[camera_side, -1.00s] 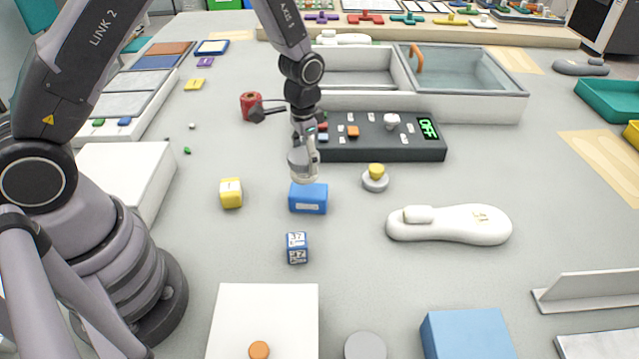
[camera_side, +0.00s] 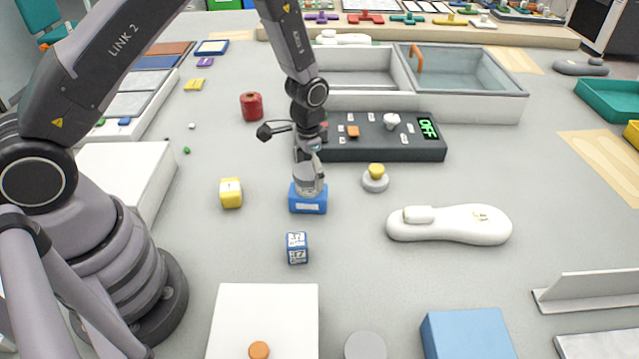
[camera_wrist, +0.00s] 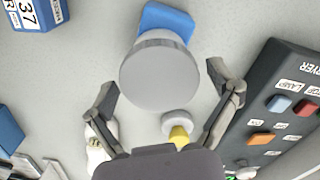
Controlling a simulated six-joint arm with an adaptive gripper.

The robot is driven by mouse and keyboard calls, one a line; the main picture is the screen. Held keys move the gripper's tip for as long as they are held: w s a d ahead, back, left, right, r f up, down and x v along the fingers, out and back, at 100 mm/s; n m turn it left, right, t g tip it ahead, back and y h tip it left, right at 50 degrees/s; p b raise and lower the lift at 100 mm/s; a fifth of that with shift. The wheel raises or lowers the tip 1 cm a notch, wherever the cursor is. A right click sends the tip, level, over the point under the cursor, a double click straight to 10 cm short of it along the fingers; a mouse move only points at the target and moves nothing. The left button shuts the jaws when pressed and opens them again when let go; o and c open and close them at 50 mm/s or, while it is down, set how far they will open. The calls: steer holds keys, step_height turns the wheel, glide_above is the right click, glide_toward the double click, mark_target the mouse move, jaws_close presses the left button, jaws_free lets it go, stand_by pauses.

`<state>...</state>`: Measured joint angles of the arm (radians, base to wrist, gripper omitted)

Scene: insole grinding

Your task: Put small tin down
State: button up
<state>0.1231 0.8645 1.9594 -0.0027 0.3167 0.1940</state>
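The small tin (camera_wrist: 160,75) is a grey round can, seen from its flat top in the wrist view. In the side view the tin (camera_side: 305,182) is upright on top of the blue block (camera_side: 308,205), partly covered by my fingers. The blue block (camera_wrist: 168,20) shows behind the tin in the wrist view. My gripper (camera_wrist: 161,84) is open, one finger on each side of the tin, with narrow gaps showing. In the side view my gripper (camera_side: 311,182) is low over the block.
A dark control box (camera_side: 380,150) with an OFF display stands close behind. A grey button with a yellow top (camera_side: 375,178) is to the right. A yellow cube (camera_side: 231,193), a blue numbered cube (camera_side: 297,248) and a white shoe form (camera_side: 450,224) lie around. A red spool (camera_side: 251,107) stands farther back.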

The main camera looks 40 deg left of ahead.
steer(key=shift+r, duration=0.1)
step_height(320, 180, up, 12)
step_height(320, 180, up, 9)
steer(key=t, duration=0.1)
glide_above(309, 170)
steer(key=s+a, duration=0.1)
steer(key=s, duration=0.2)
steer(key=s+a+r+n+t, duration=0.1)
steer(key=s+a+r+t, duration=0.1)
steer(key=s+r, duration=0.4)
steer(key=s+a+r+n+t, duration=0.2)
steer(key=s+r, duration=0.4)
steer(key=s, duration=1)
steer(key=shift+s+n+t, duration=0.25)
steer(key=shift+n+t, duration=0.05)
steer(key=shift+r, duration=0.15)
